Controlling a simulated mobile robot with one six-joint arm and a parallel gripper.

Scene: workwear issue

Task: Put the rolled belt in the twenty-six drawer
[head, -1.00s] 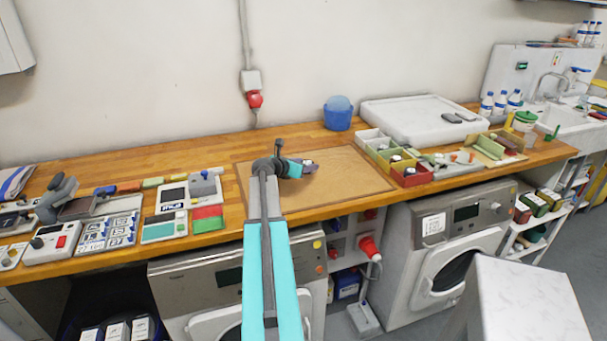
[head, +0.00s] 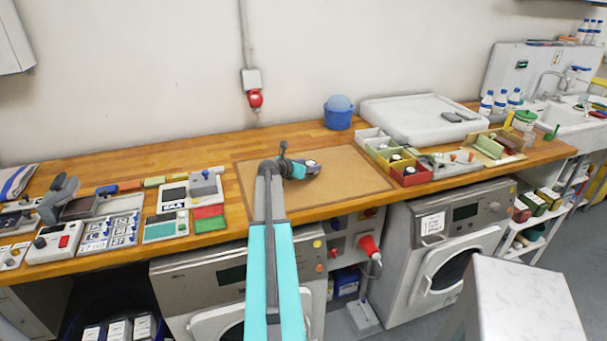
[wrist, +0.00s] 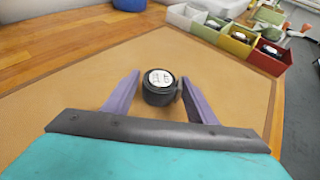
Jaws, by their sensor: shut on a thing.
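A dark rolled belt (wrist: 161,84) with a round white label on top is between the two purple fingers of my gripper (wrist: 158,96) in the wrist view. The label's marks are too blurred to read surely. My gripper is shut on the belt, over the brown mat; in the head view the gripper (head: 308,170) and belt (head: 311,163) are small. A row of open boxes in white (head: 368,134), green (head: 372,154), yellow (head: 386,164) and red (head: 410,180) stands right of the mat. Dark rolls lie in some of them. I cannot make out which is the twenty-six drawer.
The brown mat (head: 350,180) is otherwise clear. A blue tub (head: 338,118) stands behind it. A white tray (head: 400,123) lies behind the boxes. Devices and cards, with a green card (head: 210,224), crowd the counter at left. A grey tray (head: 458,168) sits right of the boxes.

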